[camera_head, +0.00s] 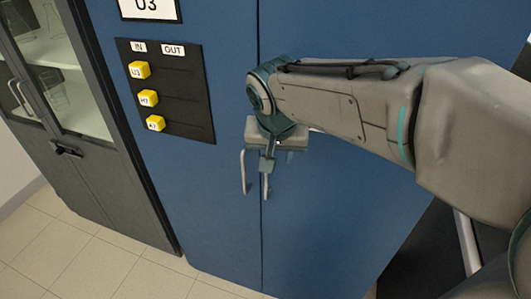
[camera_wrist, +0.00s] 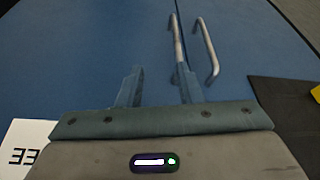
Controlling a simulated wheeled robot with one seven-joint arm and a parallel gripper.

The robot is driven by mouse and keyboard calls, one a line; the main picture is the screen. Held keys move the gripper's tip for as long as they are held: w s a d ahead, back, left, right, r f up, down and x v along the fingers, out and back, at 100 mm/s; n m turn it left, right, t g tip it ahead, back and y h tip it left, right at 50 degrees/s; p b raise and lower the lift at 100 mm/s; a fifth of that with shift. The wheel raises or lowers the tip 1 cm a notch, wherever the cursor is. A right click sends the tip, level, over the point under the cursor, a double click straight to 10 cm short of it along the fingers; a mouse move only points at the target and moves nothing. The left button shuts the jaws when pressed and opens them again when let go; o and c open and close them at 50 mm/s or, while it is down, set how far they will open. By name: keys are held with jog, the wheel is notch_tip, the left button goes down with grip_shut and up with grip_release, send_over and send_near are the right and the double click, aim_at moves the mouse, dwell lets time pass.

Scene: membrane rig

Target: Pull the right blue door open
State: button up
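The right blue door (camera_head: 340,220) is shut, flush with the left blue door (camera_head: 205,220) along a vertical seam. Its silver bar handle (camera_head: 265,187) hangs just right of the seam. My gripper (camera_head: 277,159) is in front of the door, at the handle's upper end. In the wrist view, which looks upside down, my gripper (camera_wrist: 160,68) has its fingers apart with only blue door between them. The right door's handle (camera_wrist: 176,38) lies beyond the right-hand finger, which hides its near end. I cannot tell whether they touch.
The left door's handle (camera_head: 243,172) is close beside. A black panel (camera_head: 170,88) with yellow blocks is on the left door. A white lettered label (camera_wrist: 28,145) shows in the wrist view. A dark glass-fronted cabinet (camera_head: 85,120) stands left. Tiled floor (camera_head: 100,262) is free at lower left.

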jog(key=w+a+f+p, duration=0.2)
jog(key=w+f, duration=0.4)
jog(key=f, duration=0.4)
jog(key=shift+w+f, duration=0.25)
jog(key=shift+f, duration=0.15)
grip_shut()
